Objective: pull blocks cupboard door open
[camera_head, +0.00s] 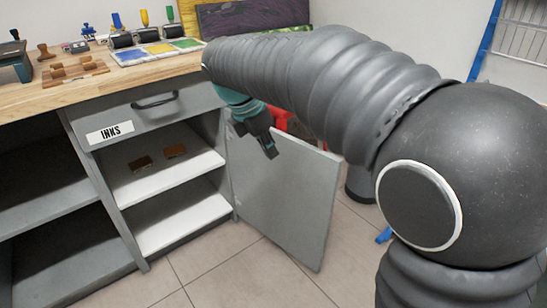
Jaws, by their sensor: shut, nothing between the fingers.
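The cupboard door (285,205) is a plain grey panel. It stands swung wide open to the right of the compartment under the drawer labelled INKS, and no handle or label shows on the face I see. My gripper (270,152) has dark fingers pointing down and is shut and empty. It overlaps the upper part of the door in the picture; I cannot tell if it touches it. My arm hides part of the area behind the door.
The INKS drawer (150,115) is closed under the wooden worktop (60,93), which holds stamps, rollers and ink pads. Open grey shelves (45,195) stand at left. A red object (280,117) shows behind the door. The tiled floor (240,275) in front is clear.

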